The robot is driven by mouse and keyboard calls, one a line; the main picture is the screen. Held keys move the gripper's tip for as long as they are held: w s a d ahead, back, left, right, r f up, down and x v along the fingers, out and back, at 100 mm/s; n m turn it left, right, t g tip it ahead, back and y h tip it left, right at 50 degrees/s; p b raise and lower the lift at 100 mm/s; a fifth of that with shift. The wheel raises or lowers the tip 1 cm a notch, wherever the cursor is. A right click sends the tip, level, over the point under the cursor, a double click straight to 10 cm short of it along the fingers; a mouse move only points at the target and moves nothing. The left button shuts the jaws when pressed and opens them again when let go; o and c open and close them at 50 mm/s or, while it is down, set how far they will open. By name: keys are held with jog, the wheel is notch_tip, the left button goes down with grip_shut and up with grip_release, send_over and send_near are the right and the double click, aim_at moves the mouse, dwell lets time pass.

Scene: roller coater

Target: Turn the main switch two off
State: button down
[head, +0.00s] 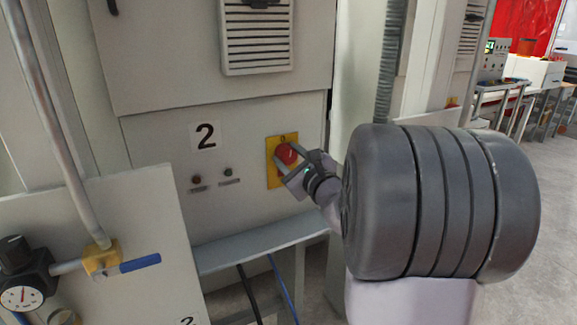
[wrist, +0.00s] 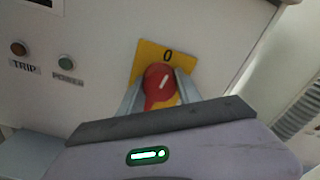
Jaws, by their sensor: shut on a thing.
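In the wrist view the red knob (wrist: 157,79) has a white mark that points up, roughly toward the "0" on the yellow plate (wrist: 150,55). My gripper (head: 290,164) is shut on the red knob, with one finger on each side, as the wrist view (wrist: 160,92) shows. The lower part of the plate is partly hidden by my gripper.
Two small indicators, TRIP (wrist: 19,48) and POWER (wrist: 66,61), sit left of the switch. A grey ledge (head: 260,241) runs below it. A pipe with a blue-handled valve (head: 139,263) and a gauge (head: 22,297) stand at the front left. Open floor lies at the right.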

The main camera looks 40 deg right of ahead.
jog(key=shift+n+b, duration=0.5)
jog(key=shift+n, duration=0.1)
jog(key=c, duration=0.8)
grip_release()
jog(key=p+v, duration=0.2)
jog(key=v, duration=1.5)
jog(key=shift+s+a, duration=0.15)
jog(key=shift+s, duration=0.05)
